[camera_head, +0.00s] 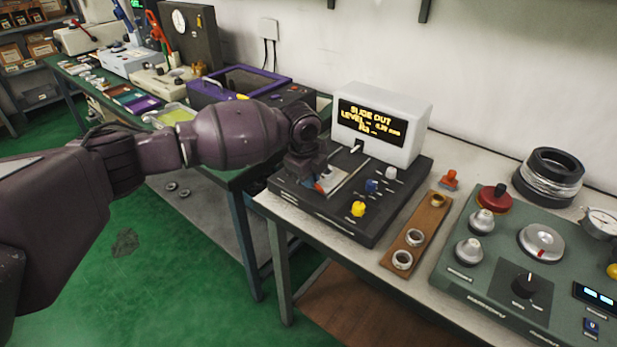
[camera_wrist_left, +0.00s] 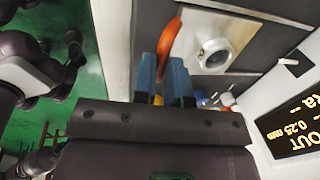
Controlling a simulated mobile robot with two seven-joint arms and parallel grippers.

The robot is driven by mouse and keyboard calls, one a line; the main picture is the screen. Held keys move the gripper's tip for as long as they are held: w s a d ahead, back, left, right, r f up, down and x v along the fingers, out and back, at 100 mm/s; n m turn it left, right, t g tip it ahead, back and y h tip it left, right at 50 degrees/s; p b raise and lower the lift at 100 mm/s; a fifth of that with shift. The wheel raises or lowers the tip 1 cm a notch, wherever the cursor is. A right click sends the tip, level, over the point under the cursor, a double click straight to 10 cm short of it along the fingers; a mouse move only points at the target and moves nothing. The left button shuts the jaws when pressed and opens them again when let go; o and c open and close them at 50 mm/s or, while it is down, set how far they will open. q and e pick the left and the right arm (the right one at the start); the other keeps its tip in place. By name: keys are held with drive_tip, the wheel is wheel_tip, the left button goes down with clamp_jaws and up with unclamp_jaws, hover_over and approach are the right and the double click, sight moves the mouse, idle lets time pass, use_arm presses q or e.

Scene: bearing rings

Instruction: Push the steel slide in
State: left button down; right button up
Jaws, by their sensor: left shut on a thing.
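The steel slide (camera_head: 348,174) is a pale flat plate on the dark base of the tester (camera_head: 330,212); the tester's screen (camera_head: 370,122) reads "SLIDE OUT". In the left wrist view the slide (camera_wrist_left: 237,31) carries a bearing ring (camera_wrist_left: 214,54). An orange handle (camera_wrist_left: 169,38) stands at the slide's edge. My left gripper (camera_head: 320,184) is low over the near left of the base; its blue fingers (camera_wrist_left: 162,76) are shut on the orange handle, which shows between them. The fingers partly hide the handle. My right gripper is not in view.
A wooden rack (camera_head: 416,234) with several rings lies beside the tester. A green machine (camera_head: 510,255) fills the right of the bench. A purple-framed box (camera_head: 240,84) stands behind my arm.

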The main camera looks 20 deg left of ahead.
sight(331, 167)
use_arm(q)
drive_tip(key=w, duration=0.1)
drive_tip(key=w+d+b, duration=0.1)
drive_tip(key=w, duration=0.1)
drive_tip(key=w+d+f+b, duration=0.1)
drive_tip(key=w, duration=0.1)
drive_tip(key=shift+w, duration=0.1)
drive_tip(key=w, duration=0.1)
drive_tip(key=w+b, duration=0.1)
drive_tip(key=w+d+b, duration=0.1)
drive_tip(key=shift+w+r, duration=0.2)
drive_tip(key=shift+r, duration=0.05)
drive_tip(key=shift+w+d+r, duration=0.1)
drive_tip(key=shift+w, duration=0.05)
drive_tip(key=shift+r, duration=0.35)
drive_tip(key=c, duration=1.2)
unclamp_jaws()
drive_tip(key=shift+w+f, duration=0.15)
drive_tip(key=shift+o, duration=0.2)
